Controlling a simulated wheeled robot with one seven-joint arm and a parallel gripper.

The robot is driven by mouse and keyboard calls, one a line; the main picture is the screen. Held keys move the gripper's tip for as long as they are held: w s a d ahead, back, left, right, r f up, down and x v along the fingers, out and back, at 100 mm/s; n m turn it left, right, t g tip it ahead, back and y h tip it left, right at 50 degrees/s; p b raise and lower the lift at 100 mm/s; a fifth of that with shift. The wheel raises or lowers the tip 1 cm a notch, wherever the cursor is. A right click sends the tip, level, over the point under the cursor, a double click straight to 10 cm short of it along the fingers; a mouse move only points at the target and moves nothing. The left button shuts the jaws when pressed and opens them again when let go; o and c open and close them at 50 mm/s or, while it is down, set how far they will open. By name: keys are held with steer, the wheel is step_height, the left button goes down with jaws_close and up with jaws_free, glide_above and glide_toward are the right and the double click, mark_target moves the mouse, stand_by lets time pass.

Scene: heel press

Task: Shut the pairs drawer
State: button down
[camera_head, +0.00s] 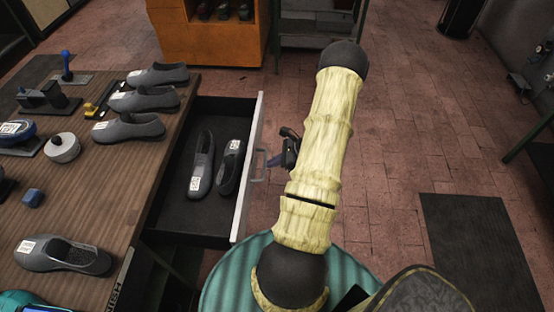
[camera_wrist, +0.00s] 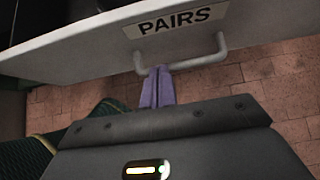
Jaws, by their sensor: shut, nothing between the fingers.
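The pairs drawer (camera_head: 246,190) stands pulled out from the right side of the wooden bench in the head view. Two grey shoes with white tags (camera_head: 202,165) lie inside it. In the wrist view its pale front (camera_wrist: 90,52) carries a PAIRS label (camera_wrist: 176,20) and a grey bar handle (camera_wrist: 188,61). The handle (camera_head: 259,166) also shows in the head view. My gripper (camera_wrist: 158,72) is shut and empty, its purple fingertips at the handle's left part, close to the drawer front. Whether they touch it I cannot tell. In the head view my gripper (camera_head: 272,160) is partly hidden by my arm.
The wooden bench (camera_head: 150,190) holds several grey shoes, a blue-handled stamp (camera_head: 67,66) and a round white pot (camera_head: 62,147). An orange cabinet (camera_head: 210,40) stands behind the drawer. A dark mat (camera_head: 480,245) lies at right. The brick floor right of the drawer is mostly open.

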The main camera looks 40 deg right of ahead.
steer(key=p+x, duration=0.1)
steer(key=x, duration=0.5)
steer(key=shift+w+a+f, duration=0.1)
steer(key=shift+w+f, duration=0.05)
steer(key=shift+w, duration=0.15)
